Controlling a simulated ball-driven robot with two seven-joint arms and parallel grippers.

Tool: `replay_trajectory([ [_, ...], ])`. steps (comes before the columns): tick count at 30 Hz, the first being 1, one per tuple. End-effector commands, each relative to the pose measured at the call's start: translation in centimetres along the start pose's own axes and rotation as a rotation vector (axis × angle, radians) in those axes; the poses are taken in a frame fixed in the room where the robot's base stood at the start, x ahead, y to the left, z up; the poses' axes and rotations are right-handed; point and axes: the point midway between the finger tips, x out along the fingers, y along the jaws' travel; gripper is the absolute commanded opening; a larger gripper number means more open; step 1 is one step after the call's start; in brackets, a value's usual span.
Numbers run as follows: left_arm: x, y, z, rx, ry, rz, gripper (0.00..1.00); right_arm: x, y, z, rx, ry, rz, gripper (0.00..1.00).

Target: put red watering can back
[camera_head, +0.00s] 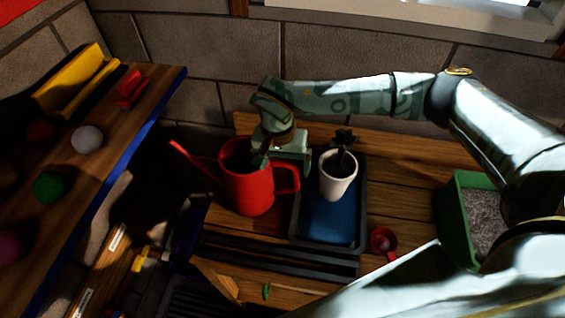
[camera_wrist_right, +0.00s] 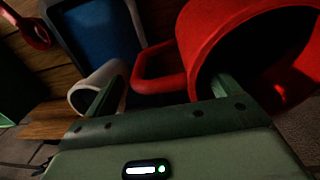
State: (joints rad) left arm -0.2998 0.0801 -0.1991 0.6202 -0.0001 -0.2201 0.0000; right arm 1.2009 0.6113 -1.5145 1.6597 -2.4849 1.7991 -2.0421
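The red watering can (camera_head: 249,190) stands upright on the wooden bench, its spout toward the upper left and its handle loop toward the right. In the right wrist view the can (camera_wrist_right: 200,45) fills the upper right. My right gripper (camera_head: 283,160) is above the handle, between the can and the white pot. In the right wrist view its fingers (camera_wrist_right: 170,82) are apart, with the red handle (camera_wrist_right: 158,68) showing between and beyond them. One finger overlaps the can's open top; contact is unclear. My left gripper is not in view.
A white pot (camera_head: 338,178) with a dark plant stands on a blue-lined tray (camera_head: 330,222) close to the right of the gripper. A red scoop (camera_head: 382,241) and a green bin (camera_head: 449,205) are farther right. A shelf with balls (camera_head: 87,139) is left.

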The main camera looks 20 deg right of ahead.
Motion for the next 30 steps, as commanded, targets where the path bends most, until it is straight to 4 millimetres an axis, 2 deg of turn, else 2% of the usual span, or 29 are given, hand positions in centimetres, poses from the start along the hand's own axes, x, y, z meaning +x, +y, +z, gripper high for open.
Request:
replay_trajectory([
  [7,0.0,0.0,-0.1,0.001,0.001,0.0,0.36,-0.1,0.0,0.0,0.0,0.0,0.0,0.9],
  [10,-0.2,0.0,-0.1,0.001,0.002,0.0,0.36,-0.8,0.0,-0.1,-0.001,0.002,-0.002,0.9],
  [14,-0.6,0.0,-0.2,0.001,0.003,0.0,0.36,-3.3,0.0,-0.1,-0.001,0.005,-0.003,0.9],
  [22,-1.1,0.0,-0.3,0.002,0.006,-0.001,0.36,-9.6,0.0,-0.1,0.0,0.004,-0.003,0.9],
  [27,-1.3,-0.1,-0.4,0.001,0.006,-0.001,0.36,-11.8,0.0,-0.1,0.0,0.002,-0.001,0.9],
  [30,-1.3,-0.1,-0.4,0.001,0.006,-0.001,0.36,-12.2,0.0,0.0,0.0,-0.001,0.0,0.9],
])
